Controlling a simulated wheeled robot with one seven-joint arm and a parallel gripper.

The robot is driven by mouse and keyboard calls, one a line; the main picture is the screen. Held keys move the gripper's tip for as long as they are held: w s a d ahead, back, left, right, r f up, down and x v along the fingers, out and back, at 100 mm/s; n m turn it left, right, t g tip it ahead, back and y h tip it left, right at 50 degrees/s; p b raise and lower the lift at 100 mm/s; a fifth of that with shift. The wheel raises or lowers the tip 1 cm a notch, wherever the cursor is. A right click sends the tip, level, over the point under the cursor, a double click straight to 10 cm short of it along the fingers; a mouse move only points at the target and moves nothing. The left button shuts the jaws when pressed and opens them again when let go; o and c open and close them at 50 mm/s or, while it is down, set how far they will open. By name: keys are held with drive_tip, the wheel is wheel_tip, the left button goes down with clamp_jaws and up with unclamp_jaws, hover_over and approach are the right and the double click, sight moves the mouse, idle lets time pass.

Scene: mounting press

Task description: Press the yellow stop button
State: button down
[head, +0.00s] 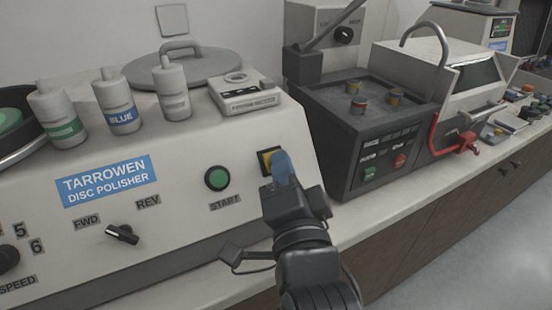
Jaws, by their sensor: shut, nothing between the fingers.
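The yellow stop button (265,161) sits on the front panel of the white disc polisher (190,255), right of the green start button (217,179). Only its left part shows, yellow in a dark frame; my gripper covers the rest, including any label. My gripper (284,166) has blue fingertips, which are shut and empty. They overlap the right side of the yellow button in the head view. I cannot tell whether they touch it or are just in front of it.
A black press (355,150) with green and red buttons stands right of the polisher. Left of the start button is the FWD/REV knob (122,234). White bottles (118,103) and a lidded disc stand on top. The bench (420,180) runs right.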

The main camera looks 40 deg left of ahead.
drive_tip(key=shift+r, duration=0.1)
drive_tip(key=d+r+p, duration=0.1)
drive_tip(key=s+d+r+p, duration=0.1)
drive_tip(key=d, duration=0.1)
drive_tip(key=d+r+p, duration=0.1)
drive_tip(key=shift+s+d+r+p, duration=0.25)
drive_tip(key=shift+s+p, duration=0.05)
drive_tip(key=shift+s, duration=0.1)
idle(0.8)
